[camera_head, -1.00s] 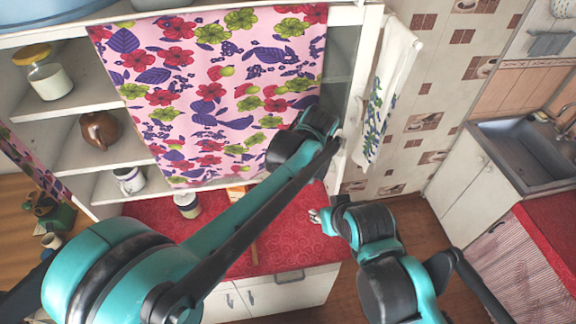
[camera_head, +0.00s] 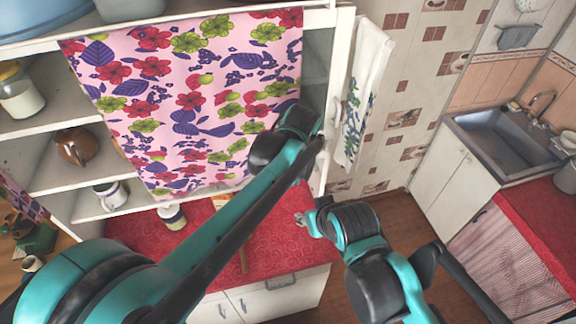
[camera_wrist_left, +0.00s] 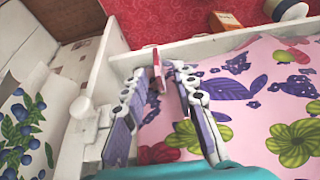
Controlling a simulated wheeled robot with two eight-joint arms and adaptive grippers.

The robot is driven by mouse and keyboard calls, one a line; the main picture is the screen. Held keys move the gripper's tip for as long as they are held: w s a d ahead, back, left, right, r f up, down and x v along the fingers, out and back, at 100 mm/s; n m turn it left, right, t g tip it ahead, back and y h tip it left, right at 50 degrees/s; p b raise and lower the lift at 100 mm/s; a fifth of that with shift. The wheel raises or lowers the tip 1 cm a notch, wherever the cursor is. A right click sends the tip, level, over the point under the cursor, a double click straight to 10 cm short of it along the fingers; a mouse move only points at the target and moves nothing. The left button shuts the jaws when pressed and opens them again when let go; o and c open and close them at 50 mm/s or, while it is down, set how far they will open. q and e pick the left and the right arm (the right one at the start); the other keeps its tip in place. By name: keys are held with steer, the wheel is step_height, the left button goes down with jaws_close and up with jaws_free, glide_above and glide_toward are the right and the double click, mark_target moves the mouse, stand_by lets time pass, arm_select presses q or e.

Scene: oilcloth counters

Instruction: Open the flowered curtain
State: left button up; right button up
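The flowered curtain (camera_head: 190,95), pink with red, purple and green flowers, hangs across the open shelf cupboard, covering most of its middle. A strip of dark opening shows to its right. My left arm reaches across to the curtain's lower right, and its wrist hides that corner in the head view. In the left wrist view my left gripper (camera_wrist_left: 161,72) is open. The curtain's thin side edge (camera_wrist_left: 157,72) shows between its parted fingers; I cannot tell if either finger touches it. My right gripper (camera_head: 303,219) is over the red counter, small and partly hidden, its opening unclear.
The white cupboard frame (camera_wrist_left: 107,70) and a knob (camera_wrist_left: 88,118) are close beside the left gripper. A hanging flowered towel (camera_head: 362,95) is to the right.

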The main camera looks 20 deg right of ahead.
arm_select(q)
steer(key=v, duration=1.1)
steer(key=shift+s, duration=0.1)
steer(key=s+a+f+t+b, duration=0.1)
steer(key=s+a+f+b, duration=0.2)
steer(key=a+f+b, duration=1.6)
steer(key=s+a+f+t+b, duration=0.1)
steer(key=s+a+f+b, duration=0.3)
steer(key=a+f, duration=0.3)
steer(key=s+a+f+b, duration=0.5)
steer(key=a+f, duration=0.3)
steer(key=f, duration=0.4)
steer(key=shift+s+a+f+t, duration=0.25)
steer(key=shift+f+t, duration=0.15)
